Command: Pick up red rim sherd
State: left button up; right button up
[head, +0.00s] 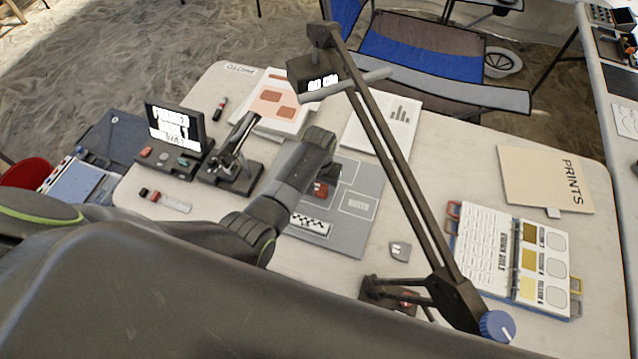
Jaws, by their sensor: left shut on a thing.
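My left arm reaches in from the left over the grey mat (345,240). Its wrist hangs above the mat, and my left gripper (320,182) points down there, mostly hidden by the wrist. It is shut on a small red sherd (321,191), which shows just below the wrist. Whether the sherd touches the mat I cannot tell. My right gripper is not in view.
A jointed lamp arm (400,170) crosses the table right of my gripper. A grey sherd (400,251) lies right of the mat. A colour-chart binder (515,260) and a prints folder (545,178) lie at right.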

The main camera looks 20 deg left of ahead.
pick_arm(q)
jog(key=shift+s+r+p, duration=0.15)
jog(key=shift+r+p, duration=0.45)
jog(key=shift+r, duration=0.05)
jog(key=shift+s+r+p, duration=0.15)
jog(key=shift+r+p, duration=0.45)
jog(key=s+p, duration=0.4)
jog(key=shift+s, duration=0.4)
jog(key=s, duration=0.1)
jog(key=s+p, duration=0.1)
jog(key=s, duration=0.2)
jog(key=shift+s+a+f+p, duration=0.15)
jog(key=shift+s+f+p, duration=0.05)
jog(key=shift+f+p, duration=0.1)
jog(key=s, duration=0.8)
jog(key=shift+s+a+f+b, duration=0.1)
jog(key=shift+a+b, duration=0.05)
jog(key=shift+b, duration=0.15)
